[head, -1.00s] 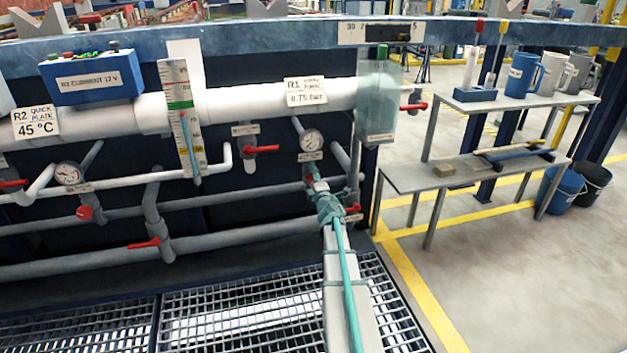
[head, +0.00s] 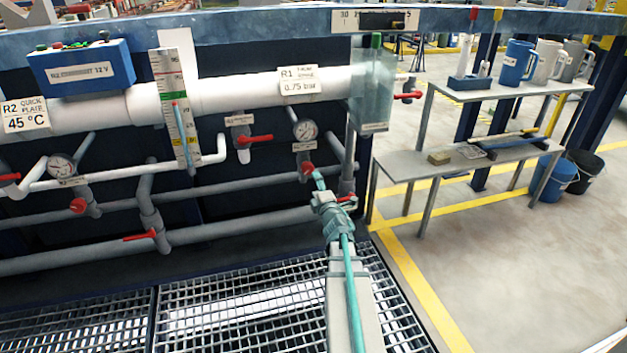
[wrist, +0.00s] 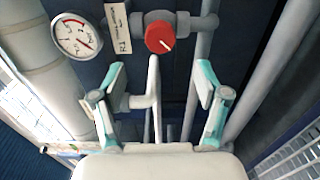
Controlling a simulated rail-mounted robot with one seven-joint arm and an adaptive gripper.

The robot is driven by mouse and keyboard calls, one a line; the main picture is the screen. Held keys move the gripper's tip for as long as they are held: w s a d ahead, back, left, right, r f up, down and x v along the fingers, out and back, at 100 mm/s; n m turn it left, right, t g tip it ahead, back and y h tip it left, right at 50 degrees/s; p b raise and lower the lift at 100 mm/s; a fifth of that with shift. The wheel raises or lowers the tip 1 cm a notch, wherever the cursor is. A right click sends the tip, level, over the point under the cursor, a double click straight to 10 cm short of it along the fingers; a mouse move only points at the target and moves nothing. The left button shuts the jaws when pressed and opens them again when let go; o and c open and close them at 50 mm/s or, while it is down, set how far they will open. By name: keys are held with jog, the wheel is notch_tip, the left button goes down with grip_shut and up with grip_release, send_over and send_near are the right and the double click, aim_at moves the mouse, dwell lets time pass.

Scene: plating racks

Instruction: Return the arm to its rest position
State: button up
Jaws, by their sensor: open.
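My arm, with a teal cable along it, reaches from the bottom of the head view towards the R1 pipework. My gripper (head: 321,188) is at its end, in front of the pipes and below the R1 gauge (head: 306,131). In the wrist view the two teal-edged fingers (wrist: 160,88) stand wide apart with nothing between them. A round red knob (wrist: 160,37) is ahead of the fingers and apart from them. The same red knob (head: 307,168) shows just beyond the gripper in the head view.
Grey pipes and red valve handles (head: 255,138) surround the gripper's end. A clear container (head: 376,95) hangs above right. A metal grating (head: 240,320) lies below. A shelf stand (head: 425,170) with jugs is at right; the floor before it is clear.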

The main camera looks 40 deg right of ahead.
jog(key=shift+s+a, duration=0.1)
jog(key=shift+s, duration=0.2)
